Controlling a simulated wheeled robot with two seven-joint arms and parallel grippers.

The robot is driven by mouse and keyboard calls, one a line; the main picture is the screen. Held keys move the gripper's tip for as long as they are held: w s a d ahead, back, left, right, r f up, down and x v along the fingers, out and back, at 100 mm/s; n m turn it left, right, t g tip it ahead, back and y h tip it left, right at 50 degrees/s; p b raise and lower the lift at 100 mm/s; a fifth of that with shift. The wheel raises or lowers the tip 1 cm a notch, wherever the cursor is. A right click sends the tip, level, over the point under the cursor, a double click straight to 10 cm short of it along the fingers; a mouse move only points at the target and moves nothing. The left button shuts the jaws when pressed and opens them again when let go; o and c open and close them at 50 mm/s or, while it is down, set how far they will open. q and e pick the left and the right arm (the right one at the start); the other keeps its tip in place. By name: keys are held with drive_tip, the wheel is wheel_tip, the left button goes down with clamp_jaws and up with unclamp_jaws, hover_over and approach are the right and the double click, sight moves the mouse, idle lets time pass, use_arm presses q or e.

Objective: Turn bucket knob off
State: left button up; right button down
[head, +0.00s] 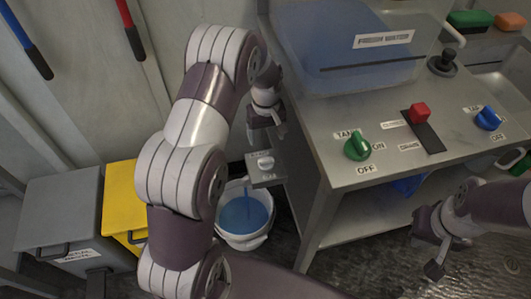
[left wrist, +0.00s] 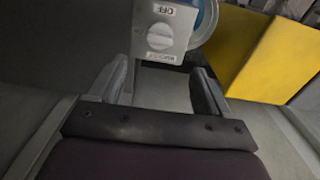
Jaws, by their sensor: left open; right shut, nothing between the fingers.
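The white round bucket knob (head: 265,163) sits on a small metal panel (head: 256,180) at the side of the sink bench. In the left wrist view the knob (left wrist: 160,37) shows a raised grip bar, with an upside-down OFF label beyond it and a label partly readable on the near side. My left gripper (head: 266,122) is open and empty, just above the knob in the head view. In the left wrist view its fingers (left wrist: 162,80) lie short of the panel, apart from the knob. My right gripper (head: 436,252) is shut and empty at the lower right.
A white bucket (head: 262,238) with blue water stands below the panel. The bench has a green tank knob (head: 358,147), a red drain lever (head: 419,112) and a blue knob (head: 488,118). Yellow (head: 122,200) and grey (head: 58,212) bins stand left, partly behind my left arm.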

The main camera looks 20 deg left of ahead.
sight(266, 159)
use_arm(q)
wheel_tip(266, 159, down, 11)
drive_tip(key=shift+f+b, duration=0.15)
drive_tip(key=shift+b, duration=1)
drive_tip(key=c, duration=1)
